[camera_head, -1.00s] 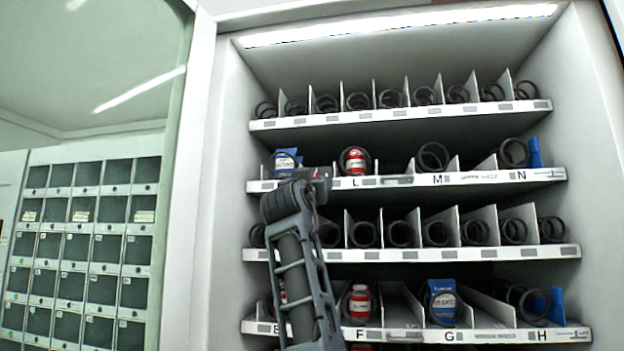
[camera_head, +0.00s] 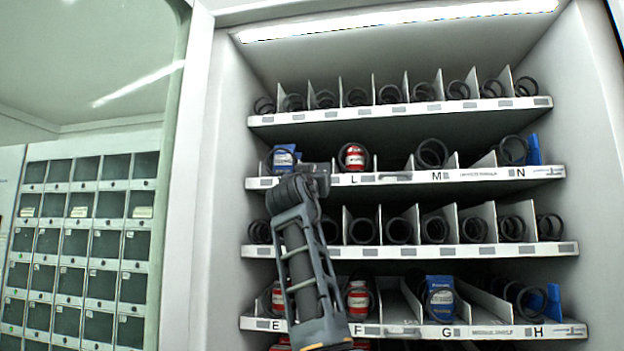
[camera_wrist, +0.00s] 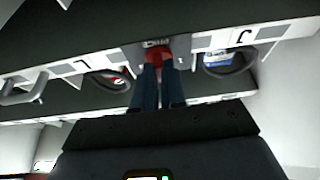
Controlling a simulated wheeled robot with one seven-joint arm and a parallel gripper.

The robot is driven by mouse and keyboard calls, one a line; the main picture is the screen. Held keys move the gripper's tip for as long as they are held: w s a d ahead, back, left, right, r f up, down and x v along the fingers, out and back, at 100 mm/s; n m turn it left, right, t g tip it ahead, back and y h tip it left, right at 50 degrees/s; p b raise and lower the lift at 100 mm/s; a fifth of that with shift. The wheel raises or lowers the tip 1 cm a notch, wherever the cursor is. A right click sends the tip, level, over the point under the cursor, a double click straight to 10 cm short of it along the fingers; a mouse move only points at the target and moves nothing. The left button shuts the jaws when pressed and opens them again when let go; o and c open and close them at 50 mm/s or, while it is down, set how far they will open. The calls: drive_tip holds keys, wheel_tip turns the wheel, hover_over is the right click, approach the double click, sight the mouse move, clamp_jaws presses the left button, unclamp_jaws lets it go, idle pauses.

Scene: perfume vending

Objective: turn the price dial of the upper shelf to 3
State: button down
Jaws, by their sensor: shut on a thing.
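The upper shelf's front rail (camera_head: 450,177) bears the letters L, M and N in the head view. In the wrist view this rail (camera_wrist: 215,42) appears upside down, with J on the right and L on the left. The price dial (camera_wrist: 155,45) is a small grey part with red on the rail between J and L. My gripper (camera_wrist: 158,72) is shut on it, with red showing between its two dark fingers. In the head view my gripper (camera_head: 318,178) is at the rail left of L, and my arm hides the dial. I cannot read its number.
The cabinet's side wall (camera_head: 222,150) is to the left.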

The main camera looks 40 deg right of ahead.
drive_tip(key=shift+a+f+m+b, duration=0.1)
drive_tip(key=shift+f+m+b, duration=0.05)
drive_tip(key=shift+m+b, duration=0.25)
drive_tip(key=shift+w+a+r+m+g+h, duration=0.2)
drive_tip(key=shift+m+g, duration=1.05)
drive_tip(key=shift+m, duration=1.3)
drive_tip(key=shift+d+r+m+g+h, duration=0.1)
drive_tip(key=shift+m+g+h, duration=0.25)
drive_tip(key=shift+m+g, duration=1.6)
drive_tip(key=shift+w+a+r+m+g+h, duration=0.1)
drive_tip(key=shift+m+g+h, duration=0.35)
drive_tip(key=shift+m, duration=2.75)
drive_tip(key=c, duration=1.2)
unclamp_jaws()
drive_tip(key=b+v, duration=0.2)
drive_tip(key=v, duration=0.5)
drive_tip(key=shift+a, duration=0.35)
drive_tip(key=shift+s, duration=0.15)
